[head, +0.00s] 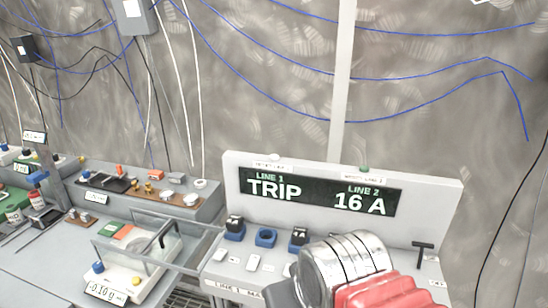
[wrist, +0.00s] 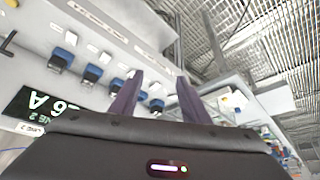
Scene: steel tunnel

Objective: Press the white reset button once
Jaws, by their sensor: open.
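In the head view, a grey control panel (head: 440,200) has a display (head: 318,194) reading "LINE 1 TRIP" and "LINE 2 16 A". A small white button (head: 273,157) seems to sit on its top edge above a label too small to read. A green button (head: 364,169) sits farther right on that edge. My gripper shows in the wrist view (wrist: 159,82), its two dark fingers apart with nothing held between them. It is hidden in the head view, where my arm covers the panel's lower right. The white button cannot be made out in the wrist view.
Blue sockets (head: 265,237), some with black parts, line the panel's deck, with pale rocker-like pieces (head: 253,262) in front. A black T-shaped handle (head: 423,248) stands at right. A clear-walled scale (head: 125,262) and a grey instrument box (head: 150,190) stand left.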

